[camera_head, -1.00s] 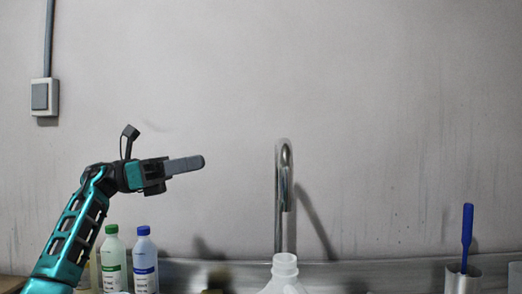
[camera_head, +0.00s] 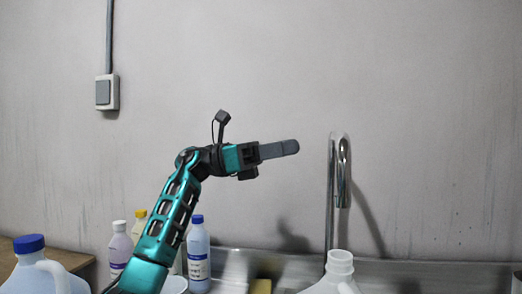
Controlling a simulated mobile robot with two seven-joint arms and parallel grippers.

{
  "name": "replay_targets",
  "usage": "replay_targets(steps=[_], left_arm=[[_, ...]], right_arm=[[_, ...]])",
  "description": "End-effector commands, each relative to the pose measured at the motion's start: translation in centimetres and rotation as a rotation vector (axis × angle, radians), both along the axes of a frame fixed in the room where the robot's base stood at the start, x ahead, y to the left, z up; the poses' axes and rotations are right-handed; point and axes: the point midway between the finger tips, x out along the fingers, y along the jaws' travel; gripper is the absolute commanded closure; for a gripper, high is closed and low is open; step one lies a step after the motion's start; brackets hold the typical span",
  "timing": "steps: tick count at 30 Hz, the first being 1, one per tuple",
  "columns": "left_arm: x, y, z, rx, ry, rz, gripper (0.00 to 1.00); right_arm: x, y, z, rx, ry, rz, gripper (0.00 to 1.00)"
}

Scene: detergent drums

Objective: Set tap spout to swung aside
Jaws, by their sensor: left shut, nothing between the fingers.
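The tap spout (camera_head: 342,170) is a tall chrome gooseneck that rises behind the sink area, right of centre. Its curved end hooks over to the right and faces partly toward me. My left gripper (camera_head: 294,147) is shut and empty. It points right, level with the upper part of the spout, and its tip shows a short way left of the pipe. I cannot tell the distance in depth, but a gap shows between them. My right gripper is not in view.
A white jug (camera_head: 338,272) with an open neck stands in front of the tap. A blue-capped bottle (camera_head: 198,255) and other bottles stand behind my arm. A blue-capped jug (camera_head: 38,270) is at lower left. A yellow block (camera_head: 261,286) lies near the sink. A switch (camera_head: 107,92) is on the wall.

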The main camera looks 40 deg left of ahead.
Motion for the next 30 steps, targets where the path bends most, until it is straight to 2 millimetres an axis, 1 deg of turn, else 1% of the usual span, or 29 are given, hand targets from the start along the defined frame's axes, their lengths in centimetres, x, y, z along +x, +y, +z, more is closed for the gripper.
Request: replay_targets(steps=[1,3,6,10,15,26,30], left_arm=[[0.5,-1.0,0.4,-0.001,-0.001,-0.004,1.00],[1.0,-2.2,0.6,0.000,-0.002,-0.003,1.00],[1.7,-3.6,0.9,0.000,-0.002,-0.003,1.00],[2.3,-4.8,1.1,-0.001,0.000,-0.001,1.00],[2.6,-5.4,1.2,0.001,0.000,0.000,1.00],[2.6,-5.4,1.2,0.001,0.001,0.001,1.00],[2.9,-6.0,1.2,0.000,0.001,0.003,1.00]], right_arm=[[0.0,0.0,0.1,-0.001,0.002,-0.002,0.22],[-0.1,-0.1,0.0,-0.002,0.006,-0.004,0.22],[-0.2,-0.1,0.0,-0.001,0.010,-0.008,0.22],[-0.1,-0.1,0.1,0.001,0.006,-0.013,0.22],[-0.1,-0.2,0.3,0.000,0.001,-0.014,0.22],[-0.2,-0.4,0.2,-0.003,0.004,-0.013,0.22],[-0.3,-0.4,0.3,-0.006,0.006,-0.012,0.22]])
